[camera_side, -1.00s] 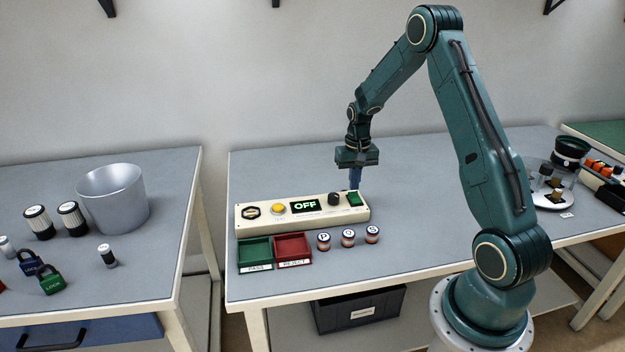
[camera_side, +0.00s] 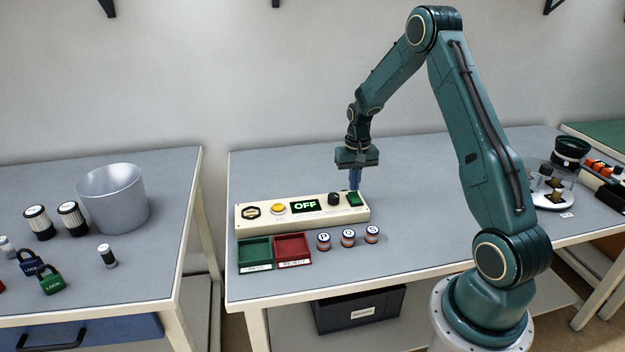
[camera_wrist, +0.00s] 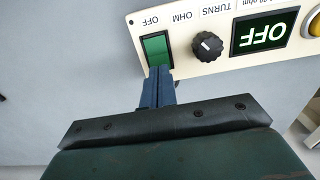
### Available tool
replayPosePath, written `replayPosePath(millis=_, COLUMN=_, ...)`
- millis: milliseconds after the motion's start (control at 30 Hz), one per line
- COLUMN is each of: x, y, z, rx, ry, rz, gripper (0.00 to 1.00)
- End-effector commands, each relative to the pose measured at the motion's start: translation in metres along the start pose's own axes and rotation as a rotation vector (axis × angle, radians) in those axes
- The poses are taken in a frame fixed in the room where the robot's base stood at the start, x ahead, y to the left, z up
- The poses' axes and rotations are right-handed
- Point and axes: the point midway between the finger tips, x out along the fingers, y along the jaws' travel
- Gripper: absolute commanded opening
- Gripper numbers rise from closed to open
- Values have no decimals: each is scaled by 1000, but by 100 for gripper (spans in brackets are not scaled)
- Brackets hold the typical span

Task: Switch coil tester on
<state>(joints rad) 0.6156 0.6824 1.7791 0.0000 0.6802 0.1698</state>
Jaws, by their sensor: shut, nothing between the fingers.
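The coil tester (camera_side: 330,213) is a long cream box on the middle table, and its display (camera_side: 305,206) reads OFF. Its green rocker switch (camera_side: 354,199) is at the right end; in the wrist view the switch (camera_wrist: 156,49) has the label OFF beside it. A black knob (camera_wrist: 207,45) and the display (camera_wrist: 265,31) show there too. My gripper (camera_side: 355,187) is shut and empty, pointing down at the switch. In the wrist view its blue fingertips (camera_wrist: 160,72) overlap the near end of the switch; I cannot tell whether they touch it.
A green PASS tray (camera_side: 255,267) and a red REJECT tray (camera_side: 293,263) lie in front of the tester. Several small coils (camera_side: 348,238) stand beside them. The table behind the tester is clear. A metal bucket (camera_side: 113,198) stands on the left table.

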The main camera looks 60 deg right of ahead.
Motion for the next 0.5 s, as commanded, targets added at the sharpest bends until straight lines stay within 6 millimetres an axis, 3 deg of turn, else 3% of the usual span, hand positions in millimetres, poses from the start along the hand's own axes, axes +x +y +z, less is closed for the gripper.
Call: replayPosePath(millis=500, x=6, y=0, z=0, rx=0, ry=-1, rz=0, gripper=0)
